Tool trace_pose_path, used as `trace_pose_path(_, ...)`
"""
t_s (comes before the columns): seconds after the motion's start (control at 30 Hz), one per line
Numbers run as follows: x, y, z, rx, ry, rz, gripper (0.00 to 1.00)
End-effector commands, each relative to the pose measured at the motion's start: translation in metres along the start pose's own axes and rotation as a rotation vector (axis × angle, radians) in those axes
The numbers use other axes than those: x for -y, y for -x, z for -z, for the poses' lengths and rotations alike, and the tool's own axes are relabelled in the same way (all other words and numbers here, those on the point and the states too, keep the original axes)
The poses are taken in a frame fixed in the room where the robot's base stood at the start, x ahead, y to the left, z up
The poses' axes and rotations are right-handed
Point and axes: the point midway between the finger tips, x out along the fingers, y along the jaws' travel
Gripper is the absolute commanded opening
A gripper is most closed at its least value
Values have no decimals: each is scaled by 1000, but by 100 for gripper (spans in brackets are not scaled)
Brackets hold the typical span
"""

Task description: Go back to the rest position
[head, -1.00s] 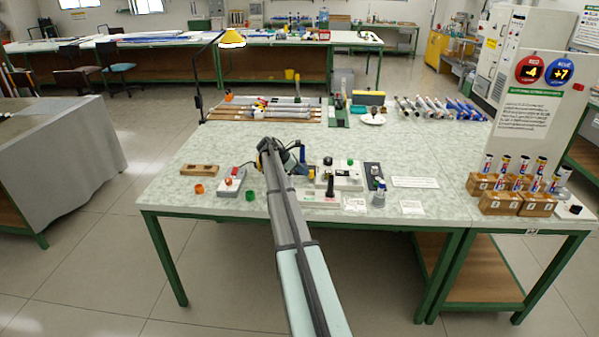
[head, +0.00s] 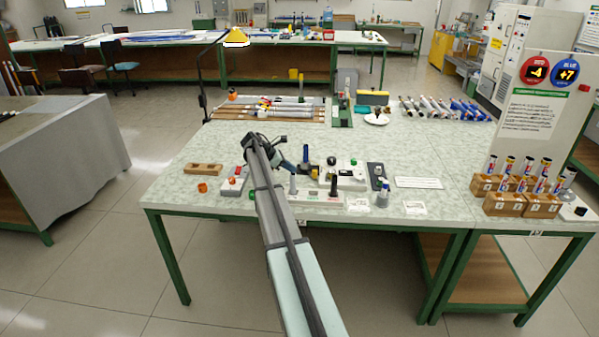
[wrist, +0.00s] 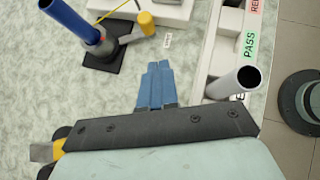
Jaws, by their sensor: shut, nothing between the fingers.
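My gripper (wrist: 157,85) shows in the wrist view with its two blue fingers together and nothing between them. In the head view my gripper (head: 287,166) is over the table (head: 225,150), near its front middle, at the end of my arm. An upright grey tube (wrist: 248,80) stands in the white strip marked PASS, to the right of the fingers and apart from them. The tube also shows in the head view (head: 293,185). A blue tube (wrist: 72,18) stands on a black base at the upper left of the wrist view.
A white device with a black knob (head: 332,162) stands right of my gripper. A red-button box (head: 232,182) and a wooden block (head: 203,169) are to the left. Wooden holders with rods (head: 505,203) stand at the right. Several rods (head: 425,107) lie at the back.

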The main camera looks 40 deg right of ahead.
Motion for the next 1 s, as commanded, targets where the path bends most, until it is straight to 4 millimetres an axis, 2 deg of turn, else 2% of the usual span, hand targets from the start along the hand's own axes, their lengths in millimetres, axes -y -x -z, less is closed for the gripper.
trace_pose_path(0.1, 2, 21, 0, 0, 0, -1, 0)
trace_pose_path(0.3, 5, 42, 0, -1, 0, -1, 0)
trace_pose_path(0.7, 4, 52, 3, -3, -17, -17, 0)
trace_pose_path(0.87, -12, 72, 29, -29, -143, -142, 0)
trace_pose_path(1.0, -35, 108, 69, -115, -351, -332, 0)
